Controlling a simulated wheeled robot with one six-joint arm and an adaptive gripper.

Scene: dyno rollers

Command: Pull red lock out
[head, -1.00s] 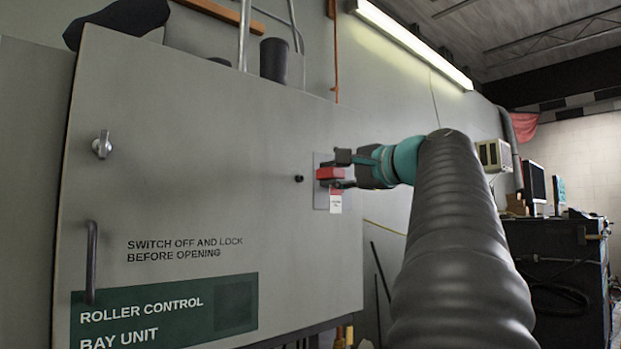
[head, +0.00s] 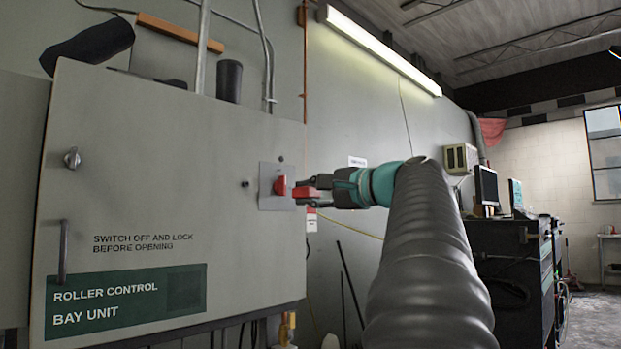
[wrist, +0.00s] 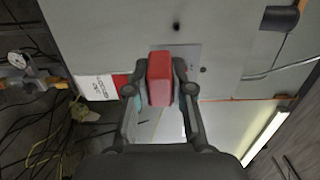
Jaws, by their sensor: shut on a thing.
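The red lock (head: 304,193) is held between the fingers of my gripper (head: 313,191). In the wrist view the red lock (wrist: 160,78) fills the space between the two fingertips. A white and red tag (head: 311,221) hangs below it, and this tag (wrist: 97,88) shows left of the lock in the wrist view. A red switch handle (head: 281,187) sits on the square metal plate (head: 268,201) at the cabinet's right side. The lock appears apart from this handle, out to its right. In the wrist view the lock covers the handle.
The grey cabinet (head: 140,180) carries a silver knob (head: 72,158), a long door handle (head: 63,252) and a green sign (head: 125,303). A dark bench (head: 510,270) with monitors stands at the right. Cables (wrist: 45,130) lie on the floor below. Open room lies right of the cabinet.

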